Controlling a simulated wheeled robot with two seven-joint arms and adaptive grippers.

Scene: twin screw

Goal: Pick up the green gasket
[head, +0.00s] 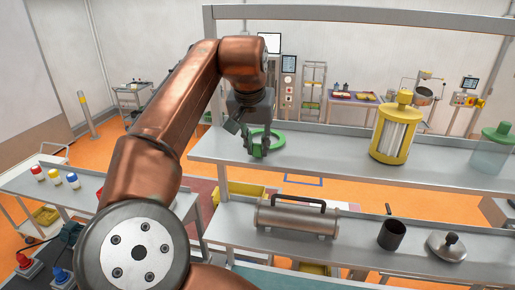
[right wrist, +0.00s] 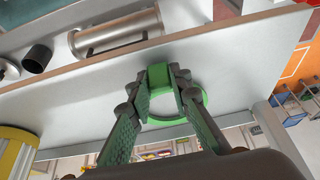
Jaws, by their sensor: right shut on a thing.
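The green gasket (head: 277,139) is a ring near the left end of the upper grey shelf (head: 325,155). My right gripper (head: 257,151) points down there, with its fingers shut on one side of the gasket. In the right wrist view, the gasket's green part (right wrist: 158,76) sits between the two fingertips of the gripper (right wrist: 161,82), and the ring (right wrist: 204,98) extends to one side. I cannot tell whether the gasket touches the shelf. My left gripper is not seen.
A yellow-framed canister (head: 396,133) and a green-lidded clear jar (head: 492,150) stand further right on the upper shelf. A metal cylinder with a handle (head: 297,221), a dark cup (head: 391,234) and a metal lid (head: 446,246) are on the lower shelf. The shelf between gasket and canister is clear.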

